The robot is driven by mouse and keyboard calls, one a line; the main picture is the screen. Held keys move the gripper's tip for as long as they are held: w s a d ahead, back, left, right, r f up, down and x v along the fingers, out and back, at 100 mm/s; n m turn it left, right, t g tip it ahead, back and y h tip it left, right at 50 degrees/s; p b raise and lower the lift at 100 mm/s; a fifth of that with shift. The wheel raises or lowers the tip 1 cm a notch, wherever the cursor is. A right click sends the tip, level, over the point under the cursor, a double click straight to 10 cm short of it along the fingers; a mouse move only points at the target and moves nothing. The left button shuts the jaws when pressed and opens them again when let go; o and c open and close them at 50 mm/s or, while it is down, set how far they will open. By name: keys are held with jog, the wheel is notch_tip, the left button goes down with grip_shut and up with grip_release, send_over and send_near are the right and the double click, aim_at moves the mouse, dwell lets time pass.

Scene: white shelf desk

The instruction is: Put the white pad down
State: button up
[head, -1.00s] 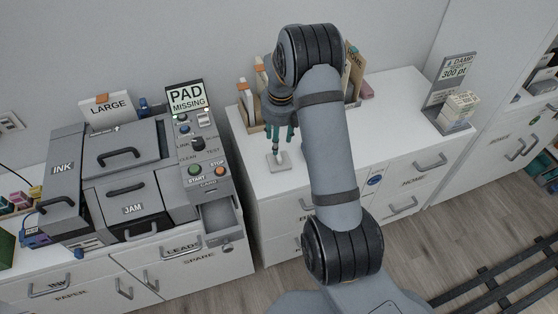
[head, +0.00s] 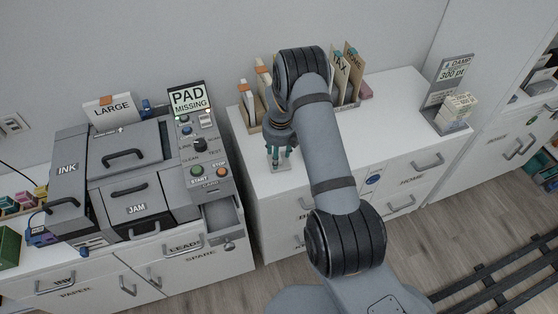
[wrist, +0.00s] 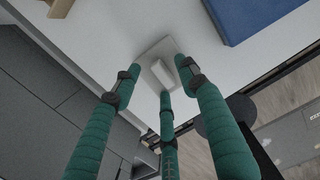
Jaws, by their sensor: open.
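The white pad (head: 280,169) is a small square plate with a raised block on top. It lies flat on the white cabinet top, near the front edge and left end. In the wrist view the pad (wrist: 150,49) is just beyond my fingertips. My gripper (head: 281,157) has three green fingers, pointing down over the pad. In the wrist view my gripper (wrist: 160,77) is open, its fingers spread around the raised block. I cannot tell whether a finger touches it.
A file holder (head: 253,112) with folders stands behind my gripper. The grey printer (head: 130,170) is on the left, with a "PAD MISSING" sign (head: 188,98) and an open drawer (head: 222,214). A "DAMP 300 pt" stand (head: 447,92) is at right. The cabinet top between is clear.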

jog(key=shift+c, duration=1.3)
jog(key=c, duration=0.7)
grip_shut()
jog(key=shift+r, duration=0.15)
